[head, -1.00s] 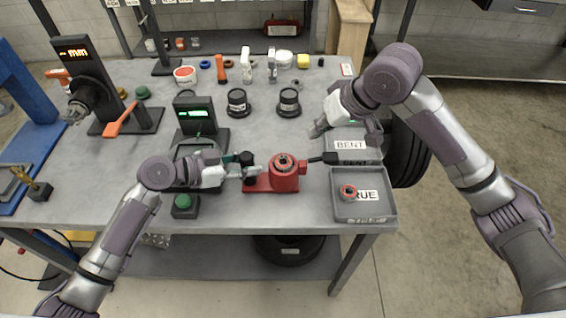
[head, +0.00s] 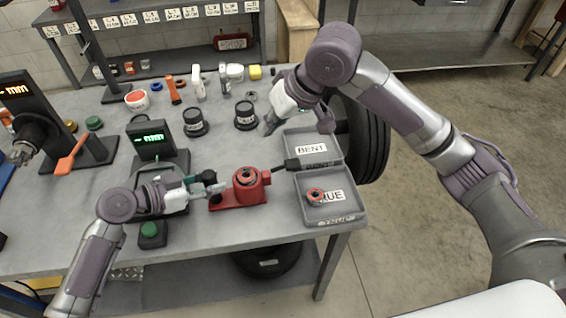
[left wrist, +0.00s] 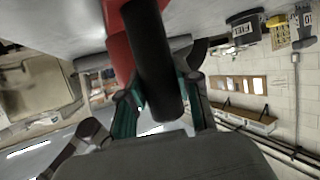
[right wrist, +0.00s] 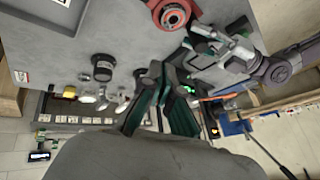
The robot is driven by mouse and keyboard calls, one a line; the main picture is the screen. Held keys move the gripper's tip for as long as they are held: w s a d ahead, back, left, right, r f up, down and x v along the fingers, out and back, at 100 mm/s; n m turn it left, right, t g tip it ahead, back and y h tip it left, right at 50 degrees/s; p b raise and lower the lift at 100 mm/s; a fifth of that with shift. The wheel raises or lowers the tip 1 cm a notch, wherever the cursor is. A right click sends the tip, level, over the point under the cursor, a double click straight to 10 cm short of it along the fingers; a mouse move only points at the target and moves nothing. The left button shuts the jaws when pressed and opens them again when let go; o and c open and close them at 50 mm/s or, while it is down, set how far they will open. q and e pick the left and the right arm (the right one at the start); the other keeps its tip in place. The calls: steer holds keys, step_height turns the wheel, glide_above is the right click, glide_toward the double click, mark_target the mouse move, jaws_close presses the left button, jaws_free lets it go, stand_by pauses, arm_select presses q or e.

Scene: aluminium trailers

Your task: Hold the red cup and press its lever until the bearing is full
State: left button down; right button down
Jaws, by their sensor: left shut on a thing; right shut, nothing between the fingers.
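The red cup (head: 250,192) stands on the grey table in the head view, with a ring-shaped bearing (head: 247,176) in its top. Its lever, with a black handle (head: 300,163), points right toward the trays. My left gripper (head: 207,184) is shut on the dark grip at the left end of the cup's red base. In the left wrist view this dark grip (left wrist: 155,60) lies between the fingers and hides part of the red body. My right gripper (head: 268,126) is shut and empty, behind the lever and left of the BENT tray. How full the bearing is cannot be seen.
The BENT tray (head: 330,148) and the TRUE tray (head: 350,207) lie at the table's right edge; the TRUE tray holds a red-ringed bearing (head: 315,196). Two black pots (head: 195,122) (head: 245,116) stand behind the cup. A green-lit display (head: 153,140) stands left.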

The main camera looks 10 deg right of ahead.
mark_target(287, 165)
steer(key=shift+f, duration=0.1)
steer(key=shift+d+f, duration=0.4)
steer(key=shift+f, duration=0.95)
steer(key=shift+d+f, duration=0.45)
steer(key=shift+f, duration=0.95)
steer(key=shift+d+f, duration=0.4)
steer(key=shift+f, duration=0.95)
steer(key=shift+f, duration=0.1)
steer(key=shift+d+f, duration=0.15)
steer(key=shift+f, duration=0.15)
steer(key=shift+s+d+f, duration=0.1)
steer(key=shift+d+f, duration=0.1)
steer(key=shift+f, duration=0.4)
steer(key=shift+d+f, duration=0.15)
steer(key=shift+f, duration=0.4)
steer(key=shift+a+r, duration=0.2)
steer(key=shift+r, duration=0.6)
steer(key=shift+a+r, duration=0.2)
steer(key=shift+r, duration=0.55)
steer(key=shift+a+r, duration=0.25)
steer(key=shift+r, duration=0.55)
steer(key=shift+a+r, duration=0.3)
steer(key=shift+r, duration=0.55)
steer(key=shift+a+r, duration=0.25)
steer(key=shift+r, duration=0.55)
